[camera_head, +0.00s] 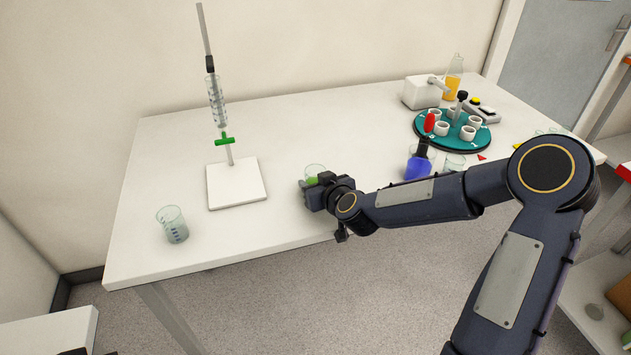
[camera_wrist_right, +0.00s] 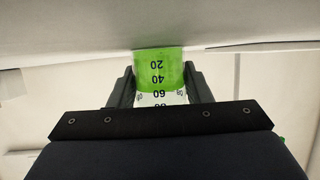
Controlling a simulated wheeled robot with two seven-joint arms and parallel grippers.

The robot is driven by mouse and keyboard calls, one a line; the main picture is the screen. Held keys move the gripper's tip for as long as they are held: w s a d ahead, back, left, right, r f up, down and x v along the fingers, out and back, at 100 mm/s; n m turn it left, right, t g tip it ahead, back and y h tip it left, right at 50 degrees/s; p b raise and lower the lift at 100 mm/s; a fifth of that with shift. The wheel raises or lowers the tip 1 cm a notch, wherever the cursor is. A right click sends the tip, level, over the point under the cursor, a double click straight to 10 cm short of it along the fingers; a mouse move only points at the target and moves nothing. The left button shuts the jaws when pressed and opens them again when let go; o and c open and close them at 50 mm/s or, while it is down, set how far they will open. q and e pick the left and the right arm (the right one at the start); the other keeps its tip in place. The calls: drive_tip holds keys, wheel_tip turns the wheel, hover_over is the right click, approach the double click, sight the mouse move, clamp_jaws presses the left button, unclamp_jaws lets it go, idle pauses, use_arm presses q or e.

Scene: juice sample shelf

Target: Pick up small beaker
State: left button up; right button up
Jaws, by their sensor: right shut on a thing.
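A small beaker (camera_head: 313,171) with green liquid stands near the middle of the white table, partly hidden behind my right gripper (camera_head: 308,186). In the right wrist view the beaker (camera_wrist_right: 160,70) shows its green liquid and black scale marks, upside down in the picture. The fingers of my right gripper (camera_wrist_right: 160,88) are on both sides of the beaker and are shut on it. I cannot tell whether its base touches the table. My left gripper is not in view.
A glass beaker (camera_head: 173,226) stands at the table's (camera_head: 150,140) front left. A burette stand (camera_head: 236,184) is behind it. A blue flask (camera_head: 417,163), a teal carousel (camera_head: 452,143) and a white device (camera_head: 421,93) are at right.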

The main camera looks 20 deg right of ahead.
sight(317, 172)
drive_tip(key=shift+r, duration=0.15)
drive_tip(key=shift+c, duration=0.3)
drive_tip(key=shift+r, duration=0.25)
wheel_tip(317, 172, up, 3)
drive_tip(key=shift+f+p, duration=0.15)
drive_tip(key=shift+p, duration=0.15)
drive_tip(key=s+r+p, duration=0.1)
drive_tip(key=s+r, duration=0.8)
drive_tip(key=s, duration=0.5)
drive_tip(key=shift+a+r+p, duration=0.15)
drive_tip(key=shift+r+p, duration=0.1)
drive_tip(key=shift+p, duration=0.1)
drive_tip(key=shift+f, duration=0.1)
